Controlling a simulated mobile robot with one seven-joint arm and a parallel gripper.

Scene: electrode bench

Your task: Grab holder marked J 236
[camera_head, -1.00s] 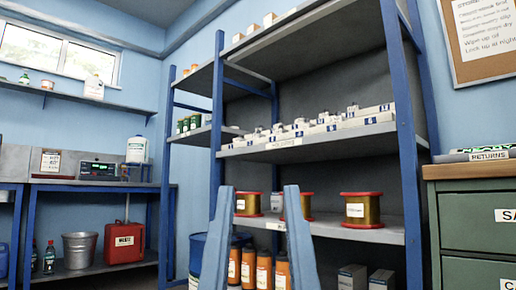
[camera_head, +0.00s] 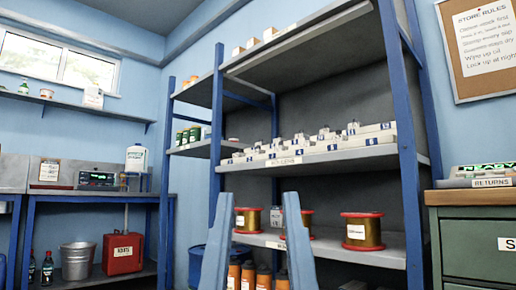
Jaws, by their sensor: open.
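Several small white holders with blue marks (camera_head: 322,134) stand in rows on the middle shelf of the blue-framed shelving unit. Their markings are too small to read, so I cannot tell which one is J 236. My gripper (camera_head: 256,205) shows at the bottom centre as two blue-grey fingers, spread apart with nothing held between them. In the picture the fingers lie below the row of holders, over the lower shelf and its spools. They do not appear to touch anything.
Copper-coloured spools with red rims (camera_head: 362,231) stand on the lower shelf, with orange bottles (camera_head: 264,276) below. A blue upright (camera_head: 400,140) bounds the shelving on the right. A green cabinet (camera_head: 480,240) carries a returns tray (camera_head: 489,176). A bench (camera_head: 90,190) stands left.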

